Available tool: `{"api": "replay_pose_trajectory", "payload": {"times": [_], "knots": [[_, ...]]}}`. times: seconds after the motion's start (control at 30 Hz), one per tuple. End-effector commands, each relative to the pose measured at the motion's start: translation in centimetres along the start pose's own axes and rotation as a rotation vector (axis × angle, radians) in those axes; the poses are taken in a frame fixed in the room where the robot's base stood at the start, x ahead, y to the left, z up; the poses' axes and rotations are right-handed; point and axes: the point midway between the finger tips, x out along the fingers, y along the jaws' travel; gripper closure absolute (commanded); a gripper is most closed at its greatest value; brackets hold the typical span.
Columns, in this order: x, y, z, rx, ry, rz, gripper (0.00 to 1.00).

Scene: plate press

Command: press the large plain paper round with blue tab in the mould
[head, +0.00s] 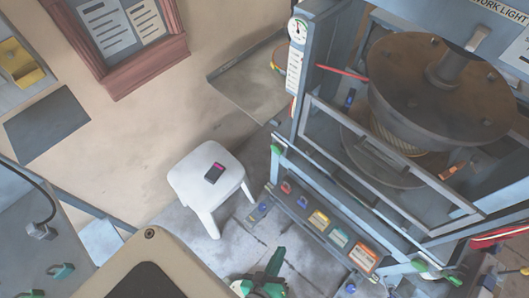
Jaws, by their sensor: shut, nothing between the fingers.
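The press (302,95) stands at the right. Its large round upper plate (400,75) hangs over a tan ribbed part (397,131), and a grey round lower plate (358,163) shows partly beneath. The upper plate and the bars of a guard frame (375,150) hide much of the space between. I cannot make out the mould. I see no paper round with a blue tab that I can be sure of. A small blue piece (350,98) shows beside the upper plate.
A white stool (196,178) with a dark phone-like device (214,172) stands left of the press. Coloured labels and controls (319,220) line the press front. A green and black object (268,283) is at the bottom edge. Some floor is clear around the stool.

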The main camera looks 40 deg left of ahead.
Motion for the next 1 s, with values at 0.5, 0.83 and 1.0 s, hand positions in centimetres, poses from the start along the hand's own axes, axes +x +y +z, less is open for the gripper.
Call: {"api": "replay_pose_trajectory", "payload": {"times": [0.5,0.83,1.0], "knots": [[16.2,-10.5,-1.0,-1.489,-0.182,-0.076,1.00],[18.0,-13.5,-14.9,-2.172,-0.391,0.281,1.00],[16.1,-14.7,-20.2,-2.305,-0.500,0.439,1.00]]}}
